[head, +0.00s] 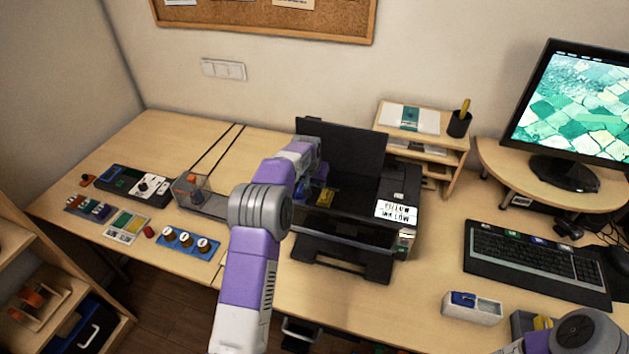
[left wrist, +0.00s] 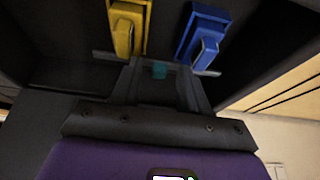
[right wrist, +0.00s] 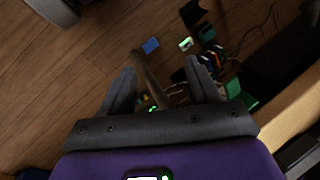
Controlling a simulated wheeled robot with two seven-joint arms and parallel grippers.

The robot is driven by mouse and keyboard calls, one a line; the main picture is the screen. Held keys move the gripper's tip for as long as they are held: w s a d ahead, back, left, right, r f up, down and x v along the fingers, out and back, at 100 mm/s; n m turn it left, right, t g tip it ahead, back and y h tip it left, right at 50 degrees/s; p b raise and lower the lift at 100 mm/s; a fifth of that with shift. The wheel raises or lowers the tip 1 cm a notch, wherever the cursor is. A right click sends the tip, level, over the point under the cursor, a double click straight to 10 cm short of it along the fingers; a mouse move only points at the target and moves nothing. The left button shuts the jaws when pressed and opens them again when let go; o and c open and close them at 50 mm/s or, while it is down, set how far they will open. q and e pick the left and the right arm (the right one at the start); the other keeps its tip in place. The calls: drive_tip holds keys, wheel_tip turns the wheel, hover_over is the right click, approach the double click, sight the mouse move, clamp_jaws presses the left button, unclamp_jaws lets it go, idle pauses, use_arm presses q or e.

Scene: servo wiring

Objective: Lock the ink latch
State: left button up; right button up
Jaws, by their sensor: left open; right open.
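The black printer (head: 345,232) stands on the desk with its lid (head: 340,150) raised. My left arm reaches into its opening; the left gripper mostly hides behind my own arm there. In the left wrist view a yellow ink cartridge (left wrist: 127,28) and a blue ink cartridge (left wrist: 203,35) sit in the dark bay, each with a tab.
A keyboard (head: 535,255) and monitor (head: 575,110) stand at the right. A white box with a blue item (head: 472,308) lies near the front edge. Switch panels (head: 185,243) and a clear-sided box (head: 192,190) occupy the left. A shelf organiser (head: 452,150) stands behind the printer's right.

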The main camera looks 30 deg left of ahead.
use_arm(q)
drive_tip(key=p+v, duration=0.1)
drive_tip(key=v, duration=0.6)
drive_tip(key=shift+r, duration=0.25)
drive_tip(key=shift+s, duration=0.1)
